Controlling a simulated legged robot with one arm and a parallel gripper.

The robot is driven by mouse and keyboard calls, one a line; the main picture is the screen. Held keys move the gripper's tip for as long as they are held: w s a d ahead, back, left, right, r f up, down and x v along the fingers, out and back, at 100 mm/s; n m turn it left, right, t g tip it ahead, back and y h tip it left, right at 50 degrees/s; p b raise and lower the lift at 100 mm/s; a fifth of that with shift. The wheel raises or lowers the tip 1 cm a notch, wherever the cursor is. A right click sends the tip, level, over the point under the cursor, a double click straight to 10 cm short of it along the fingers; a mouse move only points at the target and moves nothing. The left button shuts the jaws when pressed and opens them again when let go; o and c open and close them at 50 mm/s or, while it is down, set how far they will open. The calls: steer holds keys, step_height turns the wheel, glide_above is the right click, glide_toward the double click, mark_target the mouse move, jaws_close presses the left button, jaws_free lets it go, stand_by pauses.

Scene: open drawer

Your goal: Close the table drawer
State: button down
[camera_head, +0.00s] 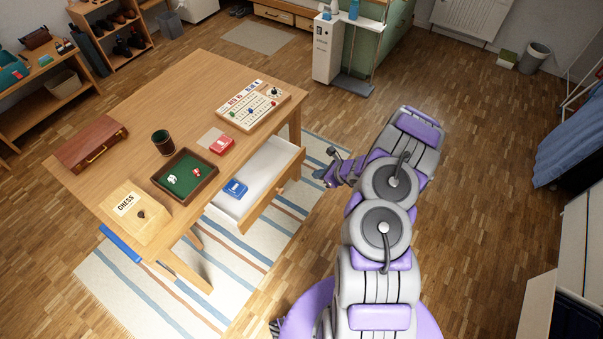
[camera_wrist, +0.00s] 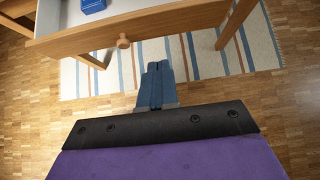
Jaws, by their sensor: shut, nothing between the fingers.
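The wooden table (camera_head: 111,98) has a drawer (camera_head: 262,205) that stands open on its right side. The drawer has a white inside, a wooden front and a round knob (camera_head: 281,191). A blue card box (camera_head: 235,189) lies in it. In the wrist view the drawer front (camera_wrist: 190,22) crosses the top, with its knob (camera_wrist: 123,42) left of centre. My gripper (camera_wrist: 159,68) is shut and empty, below and right of the knob and apart from the front in the picture. In the head view my gripper (camera_head: 323,176) is right of the drawer.
On the table are a chess box (camera_head: 135,213), a green dice tray (camera_head: 158,183), a dark cup (camera_head: 162,142), a red card box (camera_head: 222,146), a board game (camera_head: 254,106) and a brown case (camera_head: 92,143). A striped rug (camera_head: 110,282) lies underneath.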

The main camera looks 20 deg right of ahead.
mark_target(287, 172)
steer(key=shift+w+a+r+b+x, duration=0.25)
steer(key=shift+r+b+x, duration=0.15)
steer(key=shift+x, duration=1.75)
steer(key=shift+w+a+r+b+x, duration=0.15)
steer(key=shift+w+r+b+x, duration=0.2)
steer(key=shift+x, duration=1.8)
steer(key=shift+w+a+r+b+x, duration=0.1)
steer(key=shift+a+r+b+x, duration=0.25)
steer(key=shift+x, duration=1.8)
steer(key=shift+d, duration=0.15)
